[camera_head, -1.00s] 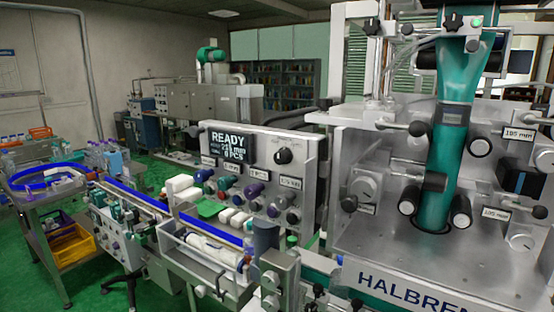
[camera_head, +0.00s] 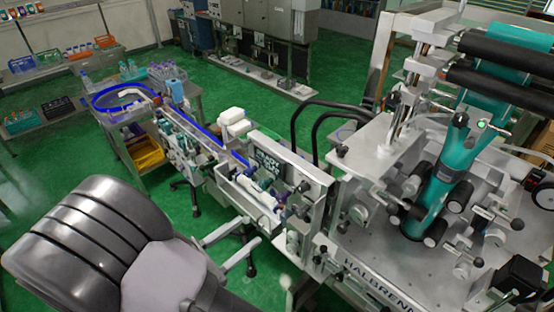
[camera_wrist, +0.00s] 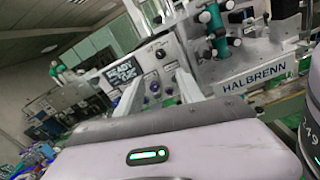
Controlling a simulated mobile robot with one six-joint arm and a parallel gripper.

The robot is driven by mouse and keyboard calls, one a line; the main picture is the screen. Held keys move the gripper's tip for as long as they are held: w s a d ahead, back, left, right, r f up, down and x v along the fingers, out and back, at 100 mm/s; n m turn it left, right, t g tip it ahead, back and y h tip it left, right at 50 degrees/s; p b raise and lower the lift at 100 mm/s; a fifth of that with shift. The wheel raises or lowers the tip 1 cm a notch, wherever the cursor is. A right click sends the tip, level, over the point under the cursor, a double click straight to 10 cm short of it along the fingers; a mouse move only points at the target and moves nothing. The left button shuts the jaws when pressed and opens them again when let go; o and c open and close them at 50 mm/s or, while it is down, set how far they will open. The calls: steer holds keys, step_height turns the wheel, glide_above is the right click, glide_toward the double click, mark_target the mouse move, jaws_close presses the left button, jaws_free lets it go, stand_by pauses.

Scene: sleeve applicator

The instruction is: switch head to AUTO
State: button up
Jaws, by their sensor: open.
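The sleeve applicator head (camera_head: 395,281), marked HALBRENN, stands at the right, with teal film running down through it. Left of it is the control panel (camera_head: 316,176), seen from above at a slant. In the wrist view, the panel's dark display (camera_wrist: 122,74) reads READY, and a black rotary knob (camera_wrist: 159,54) sits right of it. The knob's setting and any AUTO label are too small to read. My gripper (camera_head: 254,231) is open and empty, in front of the conveyor and apart from the panel. Its fingers also show in the wrist view (camera_wrist: 160,90), below the panel.
A conveyor with a blue belt (camera_head: 205,130) runs along the panel's front to a table at the left. A yellow crate (camera_head: 148,156) sits under the table. Green floor (camera_head: 60,190) is open at the left.

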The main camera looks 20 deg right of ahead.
mark_target(300, 190)
steer(key=p+x, duration=0.1)
steer(key=x, duration=1)
steer(key=p+x, duration=0.1)
steer(key=x, duration=0.5)
steer(key=shift+d+f+p, duration=0.2)
steer(key=shift+f+p, duration=0.05)
steer(key=shift+p, duration=0.1)
jaws_close()
